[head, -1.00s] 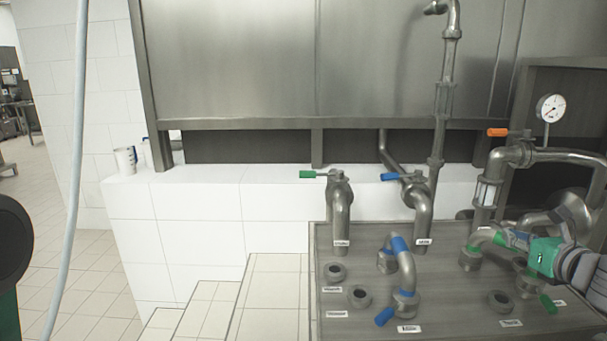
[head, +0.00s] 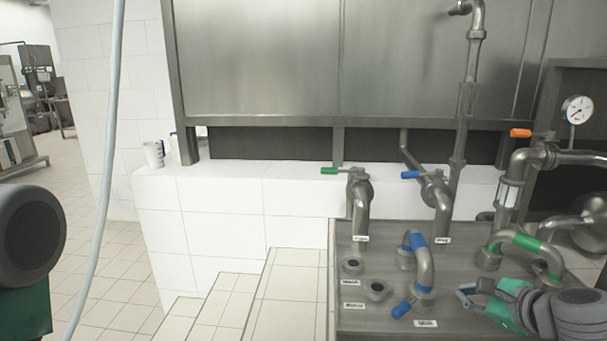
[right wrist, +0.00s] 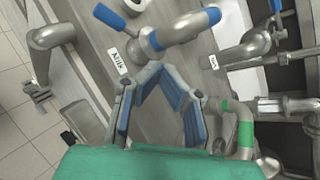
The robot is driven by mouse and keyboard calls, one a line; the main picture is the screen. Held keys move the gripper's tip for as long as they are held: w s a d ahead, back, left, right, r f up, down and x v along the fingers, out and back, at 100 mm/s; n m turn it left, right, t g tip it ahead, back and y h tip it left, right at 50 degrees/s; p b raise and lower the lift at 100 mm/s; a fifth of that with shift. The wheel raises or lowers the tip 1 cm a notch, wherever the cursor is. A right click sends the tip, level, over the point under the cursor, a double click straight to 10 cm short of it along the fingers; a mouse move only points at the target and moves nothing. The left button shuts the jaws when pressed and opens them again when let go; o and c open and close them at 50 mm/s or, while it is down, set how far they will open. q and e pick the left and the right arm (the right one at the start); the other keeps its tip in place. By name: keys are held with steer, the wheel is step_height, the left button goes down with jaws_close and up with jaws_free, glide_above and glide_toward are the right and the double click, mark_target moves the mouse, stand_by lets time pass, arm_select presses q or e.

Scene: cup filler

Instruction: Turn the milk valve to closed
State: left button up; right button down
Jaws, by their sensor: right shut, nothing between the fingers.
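A valve with a blue handle (head: 411,174) stands on a bent steel pipe (head: 443,205) in the head view; its handle points left. In front of it a blue-banded pipe bend (head: 424,266) with a second blue handle (head: 401,309) rises from the steel plate. A label reading Milk (right wrist: 118,61) lies beside a blue-banded pipe in the right wrist view. My right gripper (head: 468,292) is shut and empty, to the right of the blue-banded bend. Its fingertips (right wrist: 150,70) meet close to that bend in the right wrist view. My left gripper is out of view.
A green-handled valve (head: 331,170) stands left of the blue one, and an orange-handled valve (head: 521,133) to the right. A green-banded pipe (head: 525,242) is just behind my right gripper. Open ports (head: 376,290) dot the steel plate (head: 345,322). A gauge (head: 577,110) sits far right.

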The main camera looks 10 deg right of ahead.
steer(key=s+a+f+n+g, duration=0.5)
steer(key=s+a+f+n, duration=0.55)
steer(key=f, duration=0.25)
steer(key=s+f+n+g+h, duration=0.1)
steer(key=s+f+n+g, duration=0.2)
steer(key=s+f+n, duration=0.2)
steer(key=s+f+n+g+h+b, duration=0.1)
steer(key=s+f+n+g, duration=0.2)
steer(key=s+n, duration=0.7)
step_height(320, 180, down, 3)
steer(key=shift+s+a+r, duration=0.15)
steer(key=shift+s+a, duration=0.05)
steer(key=shift+s, duration=1.05)
steer(key=c, duration=1.9)
jaws_free()
steer(key=shift+s+n, duration=0.35)
steer(key=shift+n, duration=0.1)
steer(key=o, duration=0.6)
steer(key=shift+s, duration=0.15)
steer(key=shift+d, duration=0.1)
